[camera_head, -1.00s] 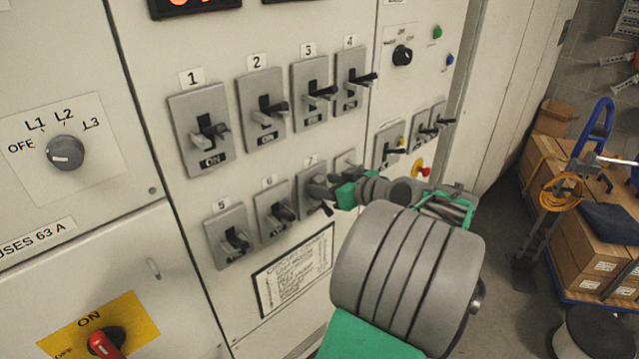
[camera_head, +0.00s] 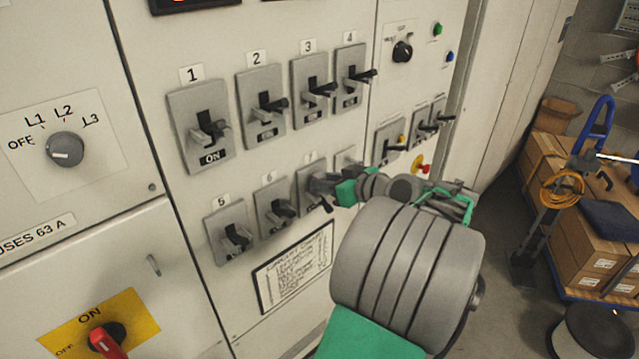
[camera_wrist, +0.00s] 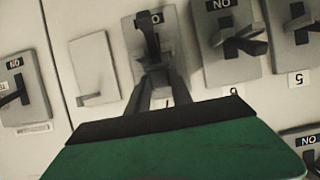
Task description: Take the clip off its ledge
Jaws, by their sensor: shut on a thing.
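My gripper (camera_wrist: 158,78) is at the number 7 switch (camera_wrist: 130,28) in the lower row. In the wrist view, which shows the panel upside down, its fingers are closed around a dark upright piece (camera_wrist: 148,38) standing out from that plate. I cannot tell whether this piece is the clip or the switch lever. In the head view, my gripper (camera_head: 318,187) reaches the same switch from the right, and the fingers hide most of the contact. No separate clip or ledge can be made out for certain. The plate beside it (camera_wrist: 95,60) carries only a pale L-shaped part.
Switches 5 (camera_head: 228,235) and 6 (camera_head: 275,207) stick out left of my gripper. Switches 1 (camera_head: 200,125) to 4 are above. A framed card (camera_head: 292,266) lies below. Right of the cabinet is floor, then boxes (camera_head: 575,235) on a blue cart.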

